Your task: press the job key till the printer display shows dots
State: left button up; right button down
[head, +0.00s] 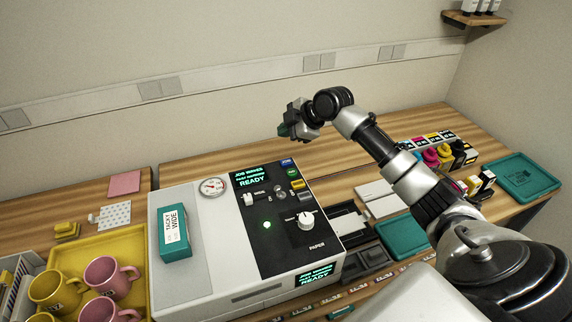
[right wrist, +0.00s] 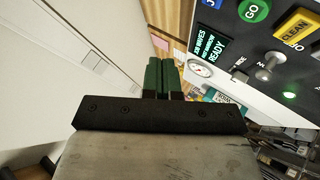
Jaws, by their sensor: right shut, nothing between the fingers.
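The white printer (head: 205,240) has a black panel at its right with a display (head: 252,176) reading "JOB WAVES" and "READY" in green letters; the line between is too small to read surely. The display also shows in the right wrist view (right wrist: 211,42). The blue job key (head: 287,162) is at the panel's far right corner; only its edge shows at the top of the right wrist view (right wrist: 213,3). My right gripper (head: 283,131) is shut and empty, held above and behind that corner, apart from the key. Its green fingertips (right wrist: 162,73) are together. My left gripper is not in view.
The green GO key (head: 292,173) and yellow CLEAN key (head: 297,184) are close below the job key. A teal box (head: 174,233) lies on the printer's lid. A yellow tray (head: 137,243) with mugs is at left. Ink bottles (head: 445,154) stand at right.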

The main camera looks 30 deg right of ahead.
jog(key=b, duration=0.4)
send_over(286, 163)
notch_tip(286, 163, down, 6)
jog(key=shift+r, duration=0.25)
jog(key=shift+f+b, duration=0.35)
jog(key=shift+f, duration=0.5)
jog(key=shift+f, duration=0.15)
dwell(0.7)
jog(key=shift+f, duration=0.3)
jog(key=shift+f+b, duration=0.35)
jog(key=shift+f, duration=0.1)
dwell(0.6)
jog(key=shift+r, duration=0.15)
jog(key=shift+r+p, duration=0.75)
jog(key=shift+p, duration=0.1)
